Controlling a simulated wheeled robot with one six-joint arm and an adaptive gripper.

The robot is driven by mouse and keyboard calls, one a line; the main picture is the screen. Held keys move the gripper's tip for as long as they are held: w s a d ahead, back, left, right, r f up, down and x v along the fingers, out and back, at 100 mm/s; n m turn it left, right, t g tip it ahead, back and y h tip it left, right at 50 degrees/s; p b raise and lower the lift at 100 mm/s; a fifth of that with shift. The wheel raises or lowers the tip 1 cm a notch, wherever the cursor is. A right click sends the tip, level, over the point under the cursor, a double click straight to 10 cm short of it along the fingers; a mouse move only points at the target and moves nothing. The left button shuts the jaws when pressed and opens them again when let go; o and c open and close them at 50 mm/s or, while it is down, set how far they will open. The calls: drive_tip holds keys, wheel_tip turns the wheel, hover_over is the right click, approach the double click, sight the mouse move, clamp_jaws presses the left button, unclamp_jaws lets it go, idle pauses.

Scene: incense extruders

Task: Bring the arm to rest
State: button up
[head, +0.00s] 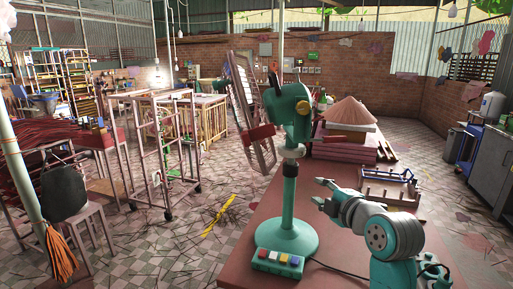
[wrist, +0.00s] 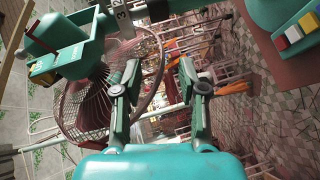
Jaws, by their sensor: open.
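My gripper (head: 318,192) is at the end of my teal and grey arm, low over the red-brown table (head: 235,270) in the head view. It points left toward the teal column of a machine (head: 290,190). In the wrist view its two fingers (wrist: 159,66) are spread apart, with nothing held between them. In the head view the fingertips appear to the right of the column and apart from it, though the exact gap is hard to judge.
A button box (head: 278,262) sits at the machine's round base; it also shows in the wrist view (wrist: 300,32). A pale rack (head: 388,187) and a conical hat (head: 347,113) over stacked boards lie farther back. A wire guard (wrist: 75,110) fills the wrist view's left.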

drive_tip(key=s+d+f+m+h, duration=0.15)
drive_tip(key=s+f+m, duration=0.45)
drive_tip(key=s+f, duration=0.7)
drive_tip(key=s+f+m+h, duration=0.2)
drive_tip(key=s+f+m, duration=0.5)
drive_tip(key=f, duration=1.1)
drive_tip(key=s+f+m+h, duration=0.1)
drive_tip(key=s+f, duration=0.1)
drive_tip(key=s, duration=0.7)
drive_tip(key=s+f+m, duration=0.1)
drive_tip(key=s+f, duration=0.1)
drive_tip(key=s, duration=0.8)
drive_tip(key=s+r+m, duration=0.2)
drive_tip(key=s, duration=0.6)
drive_tip(key=s+r+m, duration=0.2)
drive_tip(key=s, duration=0.7)
drive_tip(key=shift+s+d+r, duration=0.2)
drive_tip(key=shift+d+r, duration=0.1)
drive_tip(key=shift+d, duration=0.05)
